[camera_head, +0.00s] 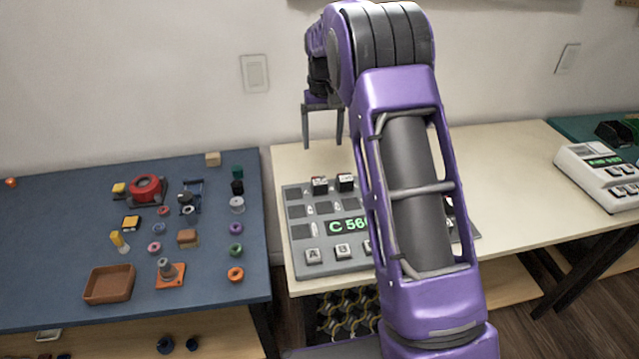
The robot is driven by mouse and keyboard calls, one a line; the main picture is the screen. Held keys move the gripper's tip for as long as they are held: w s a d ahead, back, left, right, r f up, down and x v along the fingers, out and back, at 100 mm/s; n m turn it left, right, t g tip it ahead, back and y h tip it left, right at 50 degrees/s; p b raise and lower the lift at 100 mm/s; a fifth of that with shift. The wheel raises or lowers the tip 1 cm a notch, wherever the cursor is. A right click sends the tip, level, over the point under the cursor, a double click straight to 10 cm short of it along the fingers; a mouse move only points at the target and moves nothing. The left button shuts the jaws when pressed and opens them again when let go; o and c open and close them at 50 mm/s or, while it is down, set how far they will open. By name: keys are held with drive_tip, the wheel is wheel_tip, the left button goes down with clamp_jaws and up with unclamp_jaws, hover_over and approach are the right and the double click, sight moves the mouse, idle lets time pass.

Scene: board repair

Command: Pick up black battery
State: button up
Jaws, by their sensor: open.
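A small black cylinder (237,187) stands upright at the right side of the blue table; it looks like the black battery, though it is too small to be certain. My gripper (322,144) is open and empty, its two fingers pointing down. It hangs in the air above the back of the grey board (291,213), to the right of the black cylinder and well apart from it. My purple arm hides the right part of the board.
A dark green cylinder (237,171) stands just behind the black one, and a white spool (237,205) just in front. Several rings, blocks and a brown tray (108,284) cover the blue table (50,225). A white device (600,177) sits at the far right.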

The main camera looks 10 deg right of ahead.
drive_tip(key=b, duration=0.1)
approach(320, 183)
drive_tip(key=f, duration=0.5)
drive_tip(key=shift+d, duration=0.25)
drive_tip(key=shift+a+f+b, duration=0.15)
drive_tip(key=shift+f+b, duration=0.05)
drive_tip(key=shift+f, duration=1.2)
drive_tip(key=shift+a+f+b, duration=0.1)
drive_tip(key=shift+f+b, duration=0.1)
drive_tip(key=shift+f, duration=1.15)
drive_tip(key=shift+r, duration=0.1)
clamp_jaws()
